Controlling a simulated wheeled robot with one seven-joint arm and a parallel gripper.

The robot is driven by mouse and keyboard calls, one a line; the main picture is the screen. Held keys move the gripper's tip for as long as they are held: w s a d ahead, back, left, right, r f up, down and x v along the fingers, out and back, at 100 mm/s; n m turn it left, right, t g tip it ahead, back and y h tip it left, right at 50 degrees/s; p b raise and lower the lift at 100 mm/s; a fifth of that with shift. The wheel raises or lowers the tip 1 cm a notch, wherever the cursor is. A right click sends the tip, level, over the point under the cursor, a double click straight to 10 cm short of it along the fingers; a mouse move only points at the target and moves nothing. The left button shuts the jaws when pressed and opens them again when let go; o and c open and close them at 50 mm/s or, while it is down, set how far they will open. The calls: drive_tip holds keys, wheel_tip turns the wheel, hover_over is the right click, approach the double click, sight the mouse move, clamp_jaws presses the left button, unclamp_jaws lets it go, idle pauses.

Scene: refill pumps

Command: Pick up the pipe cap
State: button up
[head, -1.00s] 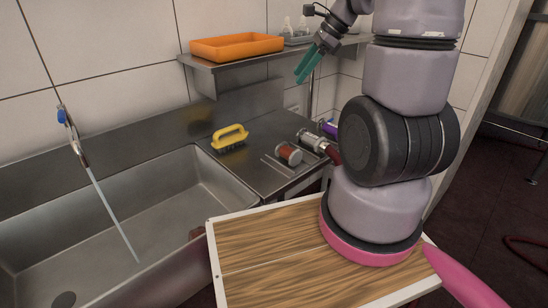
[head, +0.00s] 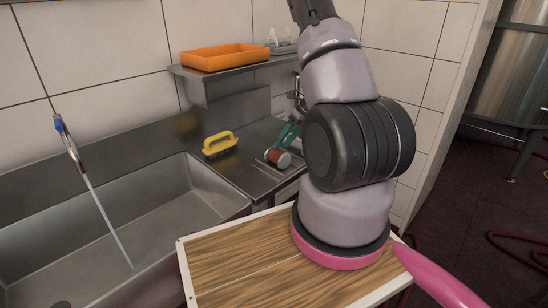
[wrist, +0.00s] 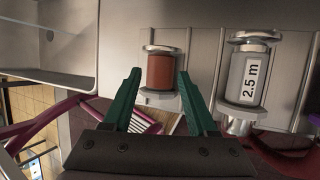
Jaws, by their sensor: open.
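A short metal piece with a red-brown band, which I take to be the pipe cap (head: 279,158), lies on the steel counter right of the sink. In the wrist view, this cap (wrist: 160,71) shows between the teal fingertips, with metal flanges at both ends. My gripper (head: 290,135) is low over the counter, right at the cap. In the wrist view, my gripper (wrist: 158,74) is open, one fingertip appearing at each side of the band. I cannot tell whether the fingers touch it.
A yellow-handled brush (head: 220,143) sits left on the counter. A steel shelf with an orange tray (head: 225,57) is above. The deep sink (head: 150,225) lies to the left.

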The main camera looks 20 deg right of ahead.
sight(278, 152)
drive_tip(key=x, duration=0.5)
drive_tip(key=shift+s+f, duration=0.15)
drive_tip(key=shift+f, duration=0.25)
clamp_jaws()
